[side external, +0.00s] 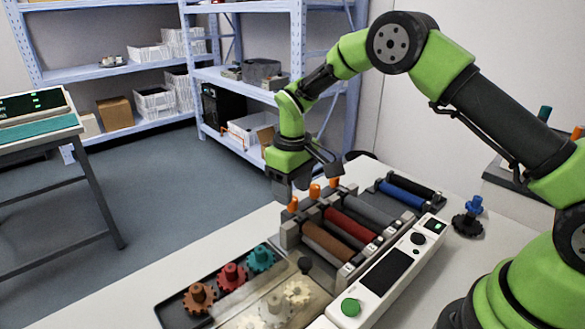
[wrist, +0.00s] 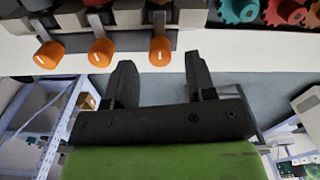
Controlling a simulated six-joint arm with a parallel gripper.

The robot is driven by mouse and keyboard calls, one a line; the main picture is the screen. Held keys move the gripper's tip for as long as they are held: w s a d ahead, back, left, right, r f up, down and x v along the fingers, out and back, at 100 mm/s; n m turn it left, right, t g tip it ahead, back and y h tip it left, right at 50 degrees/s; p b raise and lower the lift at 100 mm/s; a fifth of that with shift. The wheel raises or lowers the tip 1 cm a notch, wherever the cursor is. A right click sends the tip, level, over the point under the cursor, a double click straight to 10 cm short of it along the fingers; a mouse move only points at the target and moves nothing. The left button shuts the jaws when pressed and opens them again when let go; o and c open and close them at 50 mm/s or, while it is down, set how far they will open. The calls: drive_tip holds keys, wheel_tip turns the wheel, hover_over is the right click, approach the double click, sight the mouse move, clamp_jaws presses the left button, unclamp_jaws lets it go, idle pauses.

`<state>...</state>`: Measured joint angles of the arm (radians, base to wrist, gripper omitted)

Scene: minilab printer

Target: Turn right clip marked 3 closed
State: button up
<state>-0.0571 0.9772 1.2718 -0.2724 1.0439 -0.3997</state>
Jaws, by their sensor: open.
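Three orange-tipped clips line the far side of the roller printer (side external: 287,232). In the wrist view they are the left clip (wrist: 48,55), the middle clip (wrist: 100,53) and the right clip (wrist: 160,52). The left and middle ones slant slightly; the right one points straight toward my gripper. I cannot read which is marked 3. My gripper (wrist: 160,70) is open and empty. The right clip lies between the lines of its two fingers, just beyond the fingertips. In the side view my gripper (side external: 308,181) hangs close over the clips, and contact is unclear.
Brown (side external: 327,243), red (side external: 351,224) and grey rollers lie in the printer. A control panel (side external: 392,275) stands on the near side. A tray (side external: 172,313) of coloured gears is at the left. Blue and black rollers (side external: 402,192) lie behind. Open floor lies beyond the table.

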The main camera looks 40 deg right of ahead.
wheel_tip(320, 180, up, 7)
drive_tip(key=shift+f, duration=0.15)
drive_tip(key=s+r+m+t+y, duration=0.1)
drive_tip(key=s+r+m+t, duration=0.25)
drive_tip(key=s+r, duration=1)
drive_tip(key=s+m+t+y, duration=0.1)
drive_tip(key=s+m+t, duration=0.1)
drive_tip(key=s, duration=1)
drive_tip(key=shift+a+r+t, duration=0.15)
drive_tip(key=shift+r+t, duration=0.3)
drive_tip(key=shift+t, duration=0.4)
